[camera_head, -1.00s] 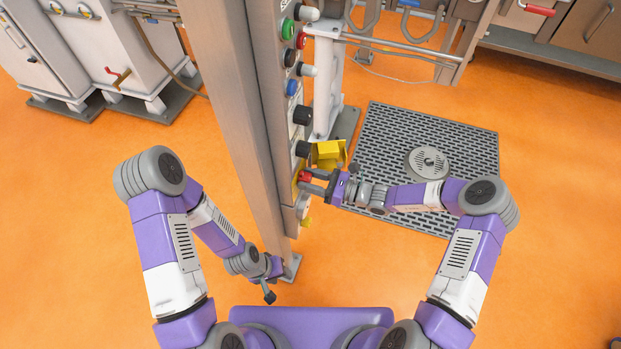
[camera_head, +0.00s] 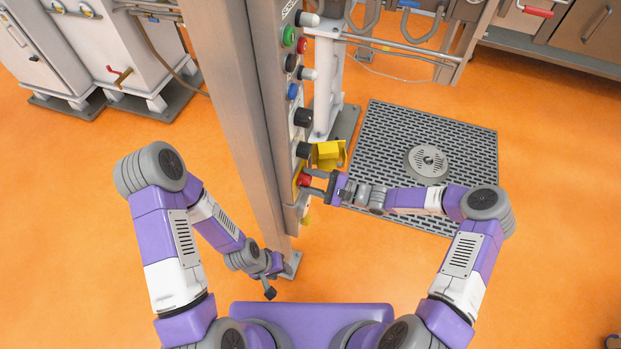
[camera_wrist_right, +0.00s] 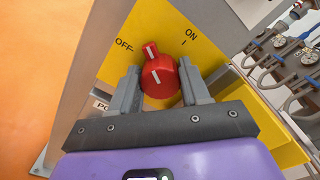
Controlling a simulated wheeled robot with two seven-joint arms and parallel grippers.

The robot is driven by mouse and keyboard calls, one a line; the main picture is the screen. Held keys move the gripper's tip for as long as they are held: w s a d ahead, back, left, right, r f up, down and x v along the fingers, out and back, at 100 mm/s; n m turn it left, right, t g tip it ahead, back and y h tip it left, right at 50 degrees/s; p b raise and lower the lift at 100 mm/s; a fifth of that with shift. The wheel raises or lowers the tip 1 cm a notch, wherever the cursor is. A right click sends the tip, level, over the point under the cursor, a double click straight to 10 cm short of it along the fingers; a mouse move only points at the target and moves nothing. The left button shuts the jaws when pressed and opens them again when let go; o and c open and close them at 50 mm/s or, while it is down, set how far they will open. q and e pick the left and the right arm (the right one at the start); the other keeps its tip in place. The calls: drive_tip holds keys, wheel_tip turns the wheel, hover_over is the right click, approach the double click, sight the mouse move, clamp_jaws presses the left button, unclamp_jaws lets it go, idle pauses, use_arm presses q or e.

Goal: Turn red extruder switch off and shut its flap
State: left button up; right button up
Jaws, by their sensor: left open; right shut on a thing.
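The red switch (camera_wrist_right: 160,76) sits on a yellow plate (camera_wrist_right: 165,25) marked OFF at left and ON at right in the right wrist view. Its raised end points up between the marks, nearer OFF. My right gripper (camera_wrist_right: 164,88) has one finger on each side of the switch and is shut on it. In the head view the red switch (camera_head: 304,180) is low on the column, with my right gripper (camera_head: 311,182) at it from the right. The yellow flap (camera_head: 328,153) stands open beside the plate. My left gripper (camera_head: 269,292) is open, low near the column's foot.
The grey column (camera_head: 240,110) carries several other knobs and buttons above the red switch. A grey floor grate (camera_head: 385,125) lies to the right. White cabinets (camera_head: 120,50) stand at the back left. The orange floor is clear around my left arm.

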drive_tip(key=n+p, duration=0.1)
drive_tip(key=n, duration=0.5)
drive_tip(key=shift+f, duration=0.1)
idle(0.5)
drive_tip(key=shift+s, duration=0.1)
drive_tip(key=o, duration=1)
drive_tip(key=shift+d, duration=0.1)
drive_tip(key=p+v, duration=0.1)
drive_tip(key=v, duration=0.6)
drive_tip(key=shift+d, duration=0.15)
